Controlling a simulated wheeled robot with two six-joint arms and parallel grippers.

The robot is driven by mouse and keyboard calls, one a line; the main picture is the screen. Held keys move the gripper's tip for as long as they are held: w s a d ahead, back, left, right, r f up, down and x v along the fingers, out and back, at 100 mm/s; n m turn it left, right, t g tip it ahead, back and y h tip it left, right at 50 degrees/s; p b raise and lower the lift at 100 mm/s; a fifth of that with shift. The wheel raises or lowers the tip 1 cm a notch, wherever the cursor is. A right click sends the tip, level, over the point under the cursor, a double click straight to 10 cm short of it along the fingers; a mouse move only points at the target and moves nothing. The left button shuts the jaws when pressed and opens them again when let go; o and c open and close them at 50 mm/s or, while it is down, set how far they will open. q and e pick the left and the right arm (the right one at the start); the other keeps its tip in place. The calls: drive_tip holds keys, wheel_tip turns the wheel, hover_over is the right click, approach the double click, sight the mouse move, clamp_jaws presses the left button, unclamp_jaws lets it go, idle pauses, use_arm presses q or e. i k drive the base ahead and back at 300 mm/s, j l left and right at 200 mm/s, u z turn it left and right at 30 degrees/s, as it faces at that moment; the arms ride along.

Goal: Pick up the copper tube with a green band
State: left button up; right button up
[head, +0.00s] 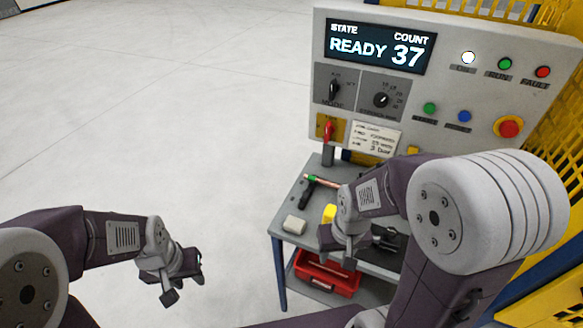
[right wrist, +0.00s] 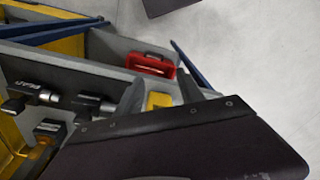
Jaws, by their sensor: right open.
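The copper tube (head: 325,182) lies on the grey workbench in the head view, with a green band (head: 311,177) near its left end. Its right end runs behind my right arm. I cannot make the tube out in the right wrist view. My right gripper (head: 342,246) is open over the front part of the bench, nearer to me than the tube and apart from it. My left gripper (head: 184,290) hangs over the floor to the left of the bench, fingers apart and empty.
On the bench (head: 290,246) are a pale block (head: 294,225), a yellow object (head: 329,213) and dark tools (head: 388,240). A red bin (head: 327,274) sits on the lower shelf. A control panel (head: 450,85) stands behind. The floor to the left is clear.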

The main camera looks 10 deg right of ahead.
sight(315, 180)
drive_tip(key=i+j+z, duration=0.1)
drive_tip(key=i+j, duration=0.25)
drive_tip(key=i+j+z, duration=0.15)
drive_tip(key=i+j, duration=0.2)
drive_tip(key=i+j+z, duration=0.1)
drive_tip(key=i+j, duration=0.25)
drive_tip(key=j, duration=0.2)
drive_tip(key=i+j+z, duration=0.15)
drive_tip(key=i+j, duration=0.15)
drive_tip(key=j, duration=0.15)
drive_tip(key=i+z, duration=0.25)
drive_tip(key=z, duration=0.2)
drive_tip(key=i+j+z, duration=0.15)
drive_tip(key=z, duration=0.3)
drive_tip(key=i+j+z, duration=0.25)
drive_tip(key=z, duration=0.15)
drive_tip(key=i+j+z, duration=0.2)
drive_tip(key=z, duration=0.25)
drive_tip(key=i+j+z, duration=0.1)
drive_tip(key=j+z, duration=0.35)
drive_tip(key=i+j+z, duration=0.1)
drive_tip(key=j+z, duration=0.35)
drive_tip(key=l, duration=0.15)
